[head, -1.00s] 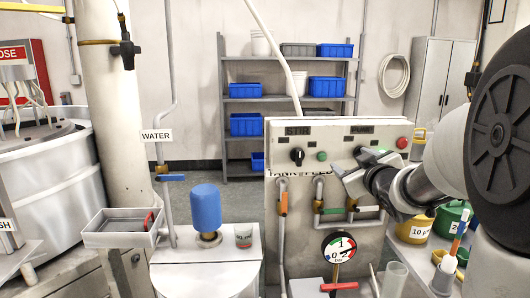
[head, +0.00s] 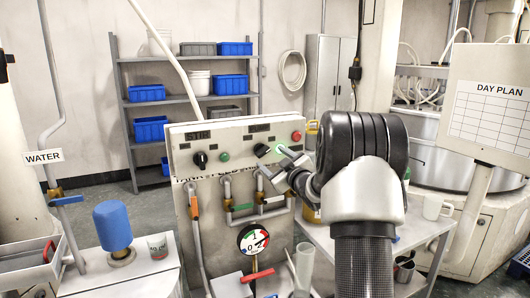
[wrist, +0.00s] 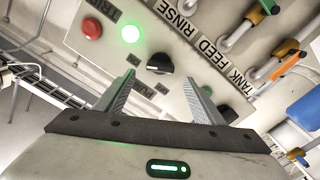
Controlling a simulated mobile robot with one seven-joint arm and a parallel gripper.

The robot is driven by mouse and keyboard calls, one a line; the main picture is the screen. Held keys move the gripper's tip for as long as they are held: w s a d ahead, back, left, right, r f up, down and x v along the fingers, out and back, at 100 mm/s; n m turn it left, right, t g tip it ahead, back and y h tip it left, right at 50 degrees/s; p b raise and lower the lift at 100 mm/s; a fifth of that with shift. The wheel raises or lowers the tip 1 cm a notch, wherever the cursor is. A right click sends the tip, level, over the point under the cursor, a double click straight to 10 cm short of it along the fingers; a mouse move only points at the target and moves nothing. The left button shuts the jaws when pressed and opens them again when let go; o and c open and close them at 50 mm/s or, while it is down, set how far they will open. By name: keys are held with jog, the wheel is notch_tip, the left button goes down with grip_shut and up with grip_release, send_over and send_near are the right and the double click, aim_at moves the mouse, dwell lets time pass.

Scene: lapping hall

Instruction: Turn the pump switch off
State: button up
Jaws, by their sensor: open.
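The pump switch is a black knob (head: 262,149) under the right-hand label on the pale control panel (head: 182,225). The knob (wrist: 160,63) also shows in the wrist view, beside a brightly lit green lamp (wrist: 130,34). My gripper (head: 284,166) is at the front of the panel, just below and right of the knob. In the wrist view my gripper (wrist: 168,82) is open and empty, and the knob lies just beyond its fingertips, between their lines. I see no contact with the knob.
A red button (head: 296,135) is right of the lamp. A second black knob (head: 200,159), under the STIR label, has a dull green lamp (head: 224,157). Pipes with coloured valve handles and a gauge (head: 252,240) lie below. A blue-capped item (head: 112,225) stands left.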

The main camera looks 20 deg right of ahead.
aim_at(264, 153)
jog(key=w+p, duration=0.1)
jog(key=w, duration=0.5)
jog(key=shift+w+a, duration=0.1)
jog(key=shift+w, duration=0.15)
jog(key=c, duration=1)
